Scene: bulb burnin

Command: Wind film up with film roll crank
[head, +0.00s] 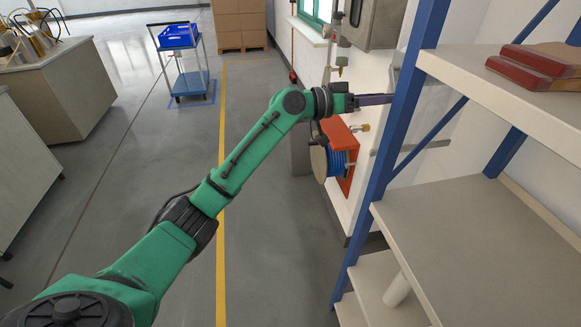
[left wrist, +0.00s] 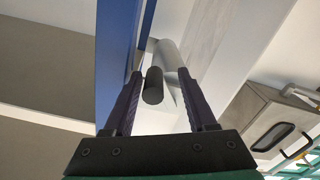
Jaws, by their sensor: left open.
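My left gripper (head: 383,99) reaches toward the wall beside the blue rack post in the head view. In the left wrist view, its two dark fingers (left wrist: 162,76) are apart. A dark cylindrical knob (left wrist: 153,87), which looks like a crank handle, shows between the fingers, nearer the left one. I cannot tell whether it touches a finger. A pale grey curved piece (left wrist: 170,58) lies behind the knob. I cannot make out the knob or a film roll clearly in the head view. My right gripper is not in view.
The blue rack post (head: 397,120) stands close to the gripper, with shelves (head: 480,235) at right. A red wall box with a blue reel (head: 338,163) hangs below my wrist. A grey box (head: 372,22) is above. Open floor (head: 270,240) lies left.

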